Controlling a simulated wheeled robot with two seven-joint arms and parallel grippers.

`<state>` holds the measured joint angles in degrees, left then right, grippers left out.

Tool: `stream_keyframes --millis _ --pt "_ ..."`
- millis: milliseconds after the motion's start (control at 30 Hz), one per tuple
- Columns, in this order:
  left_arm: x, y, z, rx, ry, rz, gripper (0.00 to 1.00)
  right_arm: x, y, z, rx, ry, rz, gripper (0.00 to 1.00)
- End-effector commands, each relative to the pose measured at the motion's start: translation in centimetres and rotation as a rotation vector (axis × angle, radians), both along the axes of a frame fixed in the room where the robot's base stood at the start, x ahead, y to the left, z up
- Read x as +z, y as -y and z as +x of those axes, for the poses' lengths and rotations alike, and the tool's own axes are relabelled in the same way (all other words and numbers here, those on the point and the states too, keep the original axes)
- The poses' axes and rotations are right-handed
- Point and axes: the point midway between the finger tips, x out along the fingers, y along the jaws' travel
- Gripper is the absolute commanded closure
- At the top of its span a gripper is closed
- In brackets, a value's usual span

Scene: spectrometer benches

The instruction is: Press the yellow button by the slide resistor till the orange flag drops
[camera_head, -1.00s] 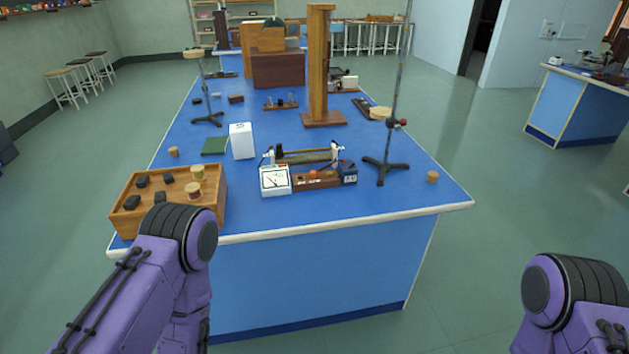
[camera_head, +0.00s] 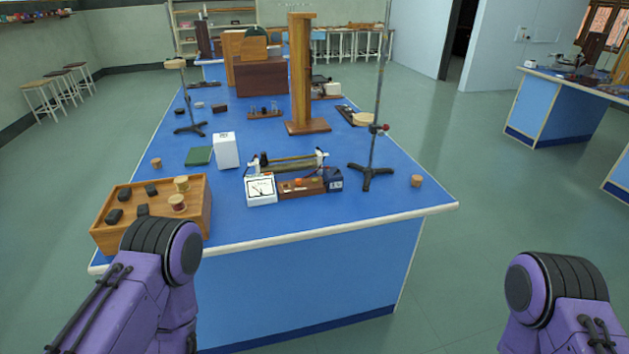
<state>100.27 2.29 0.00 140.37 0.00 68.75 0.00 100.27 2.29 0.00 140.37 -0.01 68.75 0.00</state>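The slide resistor (camera_head: 290,162), a long dark coil with a brass-coloured rod, lies across the near part of the blue bench. In front of it is a small wooden block (camera_head: 315,185) with a small orange piece (camera_head: 298,182) on top, perhaps the flag. The yellow button is too small to make out with certainty. A white meter (camera_head: 261,190) stands at the block's left and a dark blue box (camera_head: 333,179) at its right. Only purple links of my two arms show, at the lower left and lower right; neither gripper is in view.
A wooden tray (camera_head: 104,238) with black blocks and cork-coloured pieces sits at the bench's near left corner. A white box (camera_head: 226,151) stands left of the resistor, a tripod stand (camera_head: 372,170) right of it. The bench top before the meter is clear.

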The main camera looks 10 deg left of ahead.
Motion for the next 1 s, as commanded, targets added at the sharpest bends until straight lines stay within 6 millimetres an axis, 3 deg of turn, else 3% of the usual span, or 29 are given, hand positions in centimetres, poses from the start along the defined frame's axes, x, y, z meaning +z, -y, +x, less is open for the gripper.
stream_keyframes --millis 133,200,300,1000 --pt "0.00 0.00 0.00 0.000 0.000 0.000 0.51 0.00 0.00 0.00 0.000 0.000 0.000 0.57" --pt "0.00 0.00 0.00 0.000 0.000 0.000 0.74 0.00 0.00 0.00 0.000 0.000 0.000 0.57" --pt "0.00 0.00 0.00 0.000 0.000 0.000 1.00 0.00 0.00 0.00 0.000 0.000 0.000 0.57" --pt "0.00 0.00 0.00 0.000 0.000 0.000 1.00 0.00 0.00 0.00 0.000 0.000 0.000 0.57"
